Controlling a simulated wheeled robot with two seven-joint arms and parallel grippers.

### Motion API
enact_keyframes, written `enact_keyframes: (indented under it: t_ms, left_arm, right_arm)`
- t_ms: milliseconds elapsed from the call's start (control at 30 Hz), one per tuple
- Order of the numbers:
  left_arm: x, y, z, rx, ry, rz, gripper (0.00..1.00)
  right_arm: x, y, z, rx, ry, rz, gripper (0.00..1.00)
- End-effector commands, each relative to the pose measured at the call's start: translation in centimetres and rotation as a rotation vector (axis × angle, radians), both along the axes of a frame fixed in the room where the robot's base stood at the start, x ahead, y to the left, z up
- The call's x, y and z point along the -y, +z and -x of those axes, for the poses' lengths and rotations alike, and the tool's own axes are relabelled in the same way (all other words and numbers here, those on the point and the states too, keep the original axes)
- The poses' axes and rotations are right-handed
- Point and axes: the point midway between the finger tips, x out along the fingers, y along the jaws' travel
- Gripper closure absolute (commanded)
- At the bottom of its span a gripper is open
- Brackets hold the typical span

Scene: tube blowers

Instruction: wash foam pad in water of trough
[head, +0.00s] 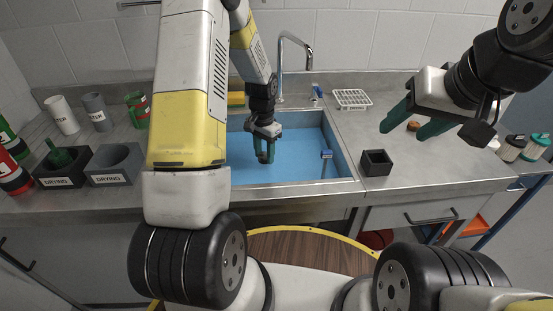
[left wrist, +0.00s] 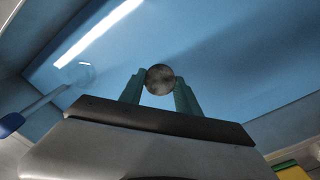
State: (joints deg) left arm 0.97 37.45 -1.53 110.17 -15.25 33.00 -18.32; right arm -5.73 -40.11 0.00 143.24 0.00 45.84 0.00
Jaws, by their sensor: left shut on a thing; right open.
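The trough (head: 302,168) is the blue-lined basin set in the steel counter, in the middle of the head view. Its inside looks flat blue, and I cannot make out the water line. My left gripper (head: 265,155) points down inside the trough's outline. In the left wrist view it is shut on a round, mottled grey-brown piece, which looks like the foam pad (left wrist: 160,79), with blue behind it. The pad is not clear in the head view. My right gripper (head: 403,133) is open above the right counter.
A small black box (head: 376,163) stands right of the trough. A white rack (head: 352,98) and a faucet (head: 309,58) are behind. Drying holders (head: 114,165) and cups stand at left. A small brown piece shows near my right gripper.

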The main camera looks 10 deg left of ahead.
Motion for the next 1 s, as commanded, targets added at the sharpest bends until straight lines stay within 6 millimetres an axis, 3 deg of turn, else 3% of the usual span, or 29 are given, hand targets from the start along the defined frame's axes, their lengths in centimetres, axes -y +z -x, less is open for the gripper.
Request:
enact_keyframes:
  t_ms: [1000]
  left_arm:
    - [0.0,8.2,-0.1,0.003,0.000,0.001,0.98]
  right_arm:
    - [0.0,0.0,0.0,0.000,0.000,0.000,0.45]
